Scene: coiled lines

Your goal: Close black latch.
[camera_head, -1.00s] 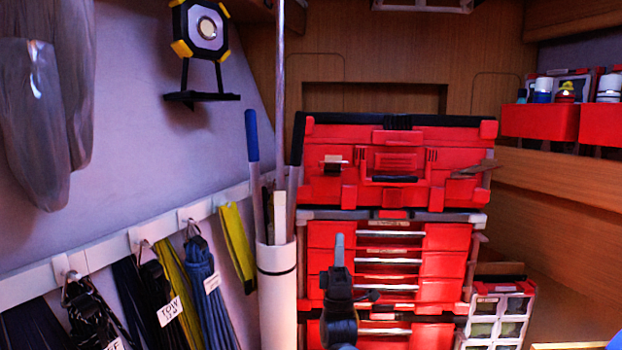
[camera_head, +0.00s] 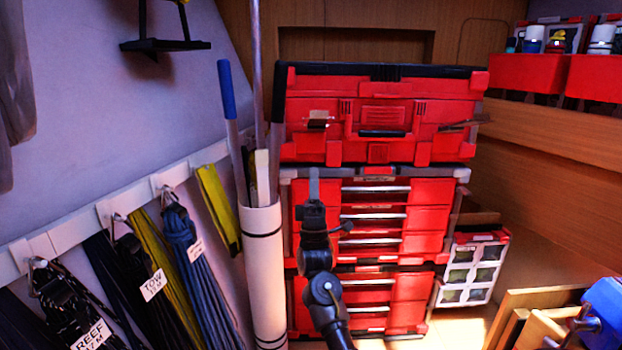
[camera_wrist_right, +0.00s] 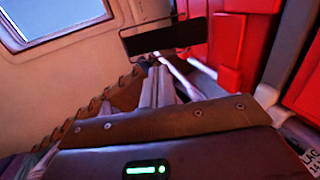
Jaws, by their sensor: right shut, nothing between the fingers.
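The red toolbox (camera_head: 300,90) with a black top edge sits on top of the red drawer stack. On its front, a small pale and dark latch (camera_head: 318,120) is at the left. A dark latch piece (camera_head: 457,126) at the right appears to stick out from the front. A black handle bar (camera_head: 382,133) lies between them. My right gripper (camera_head: 313,183) is shut and empty, pointing up in front of the drawers, just below the toolbox's left part. The wrist view shows red surfaces at the upper right, but no latch I can make out. My left gripper is not in view.
A white tube (camera_head: 263,265) holding poles stands close left of the drawer stack (camera_head: 430,220). Labelled rope coils (camera_head: 185,240) hang from a white rail at the left. A clear-fronted organizer (camera_head: 472,270) stands right of the drawers. Wooden boards and a blue object (camera_head: 605,310) are at lower right.

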